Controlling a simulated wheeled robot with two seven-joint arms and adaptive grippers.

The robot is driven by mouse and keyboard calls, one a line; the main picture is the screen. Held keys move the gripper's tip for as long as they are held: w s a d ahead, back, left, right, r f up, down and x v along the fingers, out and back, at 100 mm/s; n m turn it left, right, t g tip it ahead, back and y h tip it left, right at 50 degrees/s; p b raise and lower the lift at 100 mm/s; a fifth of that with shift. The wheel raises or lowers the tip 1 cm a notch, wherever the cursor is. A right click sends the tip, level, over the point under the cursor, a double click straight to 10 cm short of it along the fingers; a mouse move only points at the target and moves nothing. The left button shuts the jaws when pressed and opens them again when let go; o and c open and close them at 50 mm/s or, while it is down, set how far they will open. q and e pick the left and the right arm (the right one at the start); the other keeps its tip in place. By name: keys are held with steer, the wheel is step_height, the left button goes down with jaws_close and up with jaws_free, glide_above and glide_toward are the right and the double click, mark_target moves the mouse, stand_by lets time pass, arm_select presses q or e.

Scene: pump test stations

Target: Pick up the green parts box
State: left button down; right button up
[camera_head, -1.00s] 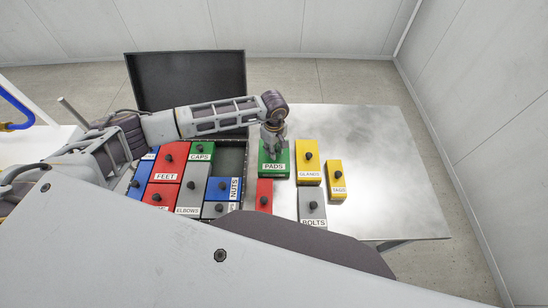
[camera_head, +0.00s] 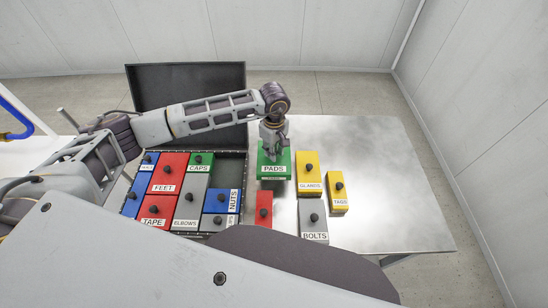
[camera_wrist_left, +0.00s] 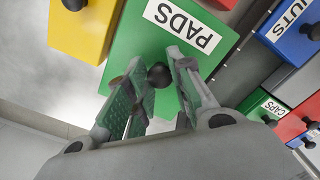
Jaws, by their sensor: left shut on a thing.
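The green PADS box (camera_head: 274,172) is right of the open case, with a white label and a dark round knob on top. My left gripper (camera_head: 271,152) is over it from above, its fingers shut on the knob. In the left wrist view the fingers (camera_wrist_left: 157,74) are on both sides of the knob, over the green lid (camera_wrist_left: 140,48). The box appears level and slightly raised off the table; its underside is hidden. A smaller green CAPS box (camera_head: 201,159) sits in the case. My right gripper is not in view.
The open case (camera_head: 236,172) holds blue, red and grey boxes. Yellow GLANDS (camera_head: 309,168) and TAGS (camera_head: 338,191) boxes, a grey BOLTS box (camera_head: 311,212) and a red box (camera_head: 263,206) stand near. The metal table (camera_head: 390,180) is clear at the right.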

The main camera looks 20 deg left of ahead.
arm_select(q)
steer(key=shift+r+b, duration=0.3)
steer(key=shift+r, duration=1.6)
steer(key=shift+f, duration=0.1)
